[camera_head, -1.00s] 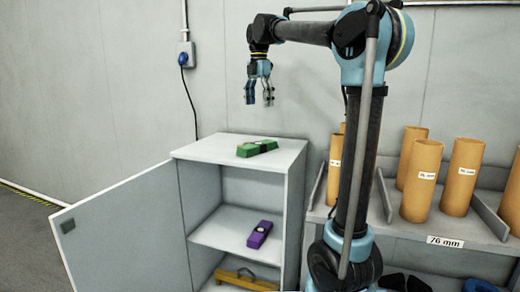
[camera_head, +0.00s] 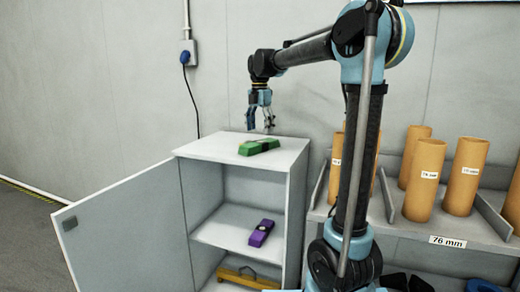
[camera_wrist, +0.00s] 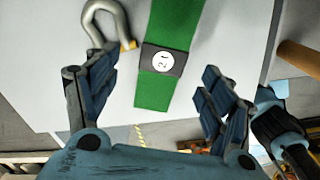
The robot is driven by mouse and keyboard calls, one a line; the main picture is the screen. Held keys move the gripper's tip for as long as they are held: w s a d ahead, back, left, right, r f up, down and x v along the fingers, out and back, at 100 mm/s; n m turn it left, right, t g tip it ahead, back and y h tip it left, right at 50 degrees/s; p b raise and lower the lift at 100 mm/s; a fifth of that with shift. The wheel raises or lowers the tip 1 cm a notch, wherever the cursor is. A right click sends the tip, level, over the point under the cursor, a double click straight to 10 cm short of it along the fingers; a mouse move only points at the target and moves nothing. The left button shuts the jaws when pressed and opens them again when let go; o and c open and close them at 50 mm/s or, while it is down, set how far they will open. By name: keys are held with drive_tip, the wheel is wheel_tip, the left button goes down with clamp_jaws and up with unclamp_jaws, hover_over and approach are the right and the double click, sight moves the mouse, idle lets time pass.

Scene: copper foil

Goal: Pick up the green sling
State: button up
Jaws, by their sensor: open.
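The green sling (camera_head: 259,147) lies folded on top of the grey cabinet (camera_head: 222,148). In the wrist view the sling (camera_wrist: 152,92) has a dark band with a round white label marked 21. A metal shackle (camera_wrist: 107,22) lies to the left of it in that view. My gripper (camera_head: 260,130) is open and empty, pointing down above and behind the sling in the head view. In the wrist view the fingers of my gripper (camera_wrist: 157,100) spread on either side of the sling, apart from it.
The cabinet door (camera_head: 125,235) stands open to the left. A purple sling (camera_head: 261,233) lies on the shelf inside, and a yellow-brown item (camera_head: 240,279) sits lower down. Cardboard tubes (camera_head: 464,177) stand on a rack marked 76 mm to the right.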

sight(260, 142)
drive_tip(key=shift+s+d+f, duration=0.1)
drive_tip(key=shift+f, duration=1.25)
drive_tip(key=shift+s+f, duration=0.1)
drive_tip(key=shift+f, duration=1.25)
drive_tip(key=c, duration=1.7)
wheel_tip(260, 142, up, 10)
drive_tip(key=shift+r, duration=0.1)
